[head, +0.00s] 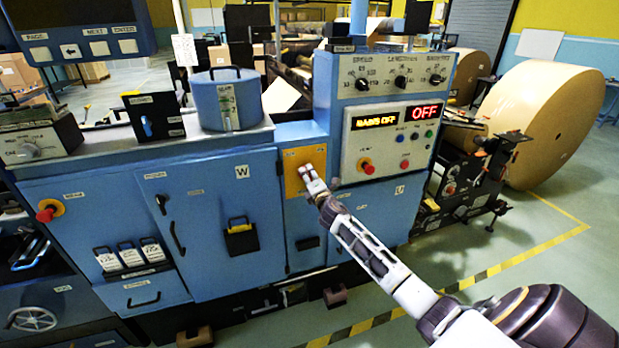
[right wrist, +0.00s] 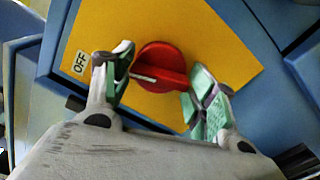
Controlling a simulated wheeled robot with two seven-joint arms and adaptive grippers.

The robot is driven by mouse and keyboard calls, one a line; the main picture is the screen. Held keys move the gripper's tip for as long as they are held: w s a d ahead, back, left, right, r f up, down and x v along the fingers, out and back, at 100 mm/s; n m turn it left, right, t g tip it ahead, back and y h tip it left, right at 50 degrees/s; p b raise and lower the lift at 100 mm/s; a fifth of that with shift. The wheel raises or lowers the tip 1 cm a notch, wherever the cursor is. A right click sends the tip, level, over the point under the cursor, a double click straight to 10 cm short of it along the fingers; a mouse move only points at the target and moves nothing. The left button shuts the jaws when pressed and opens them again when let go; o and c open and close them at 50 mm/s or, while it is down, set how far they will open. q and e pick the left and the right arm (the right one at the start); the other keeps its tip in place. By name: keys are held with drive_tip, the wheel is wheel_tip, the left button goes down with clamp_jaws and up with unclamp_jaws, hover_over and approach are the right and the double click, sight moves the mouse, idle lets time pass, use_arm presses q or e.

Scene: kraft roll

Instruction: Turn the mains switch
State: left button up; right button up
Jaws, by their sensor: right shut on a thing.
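The mains switch is a red round knob (right wrist: 165,62) on a yellow plate (right wrist: 120,22), in the right wrist view. Its white pointer mark lies to the left, roughly toward the OFF label (right wrist: 81,64). My right gripper (right wrist: 161,76) has its green-padded fingers on both sides of the knob and is shut on it. In the head view the yellow plate (head: 291,160) is on the blue machine's front, and my right gripper (head: 312,180) hides the knob there. The displays above read MAINS OFF (head: 375,121) and OFF (head: 425,112). My left gripper does not show.
A control panel (head: 390,140) with dials and buttons stands right of the switch. A red button (head: 366,166) is close beside my gripper. Blue cabinet doors (head: 220,215) with handles lie to the left. A big kraft roll (head: 550,120) stands at the right; the floor in front has a striped line.

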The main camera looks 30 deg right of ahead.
drive_tip(key=n+p, duration=0.1)
drive_tip(key=n, duration=0.3)
drive_tip(key=shift+n, duration=0.4)
drive_tip(key=shift+f, duration=0.1)
drive_tip(key=o, duration=1)
drive_tip(key=shift+s, duration=0.15)
drive_tip(key=shift+v, duration=5.9)
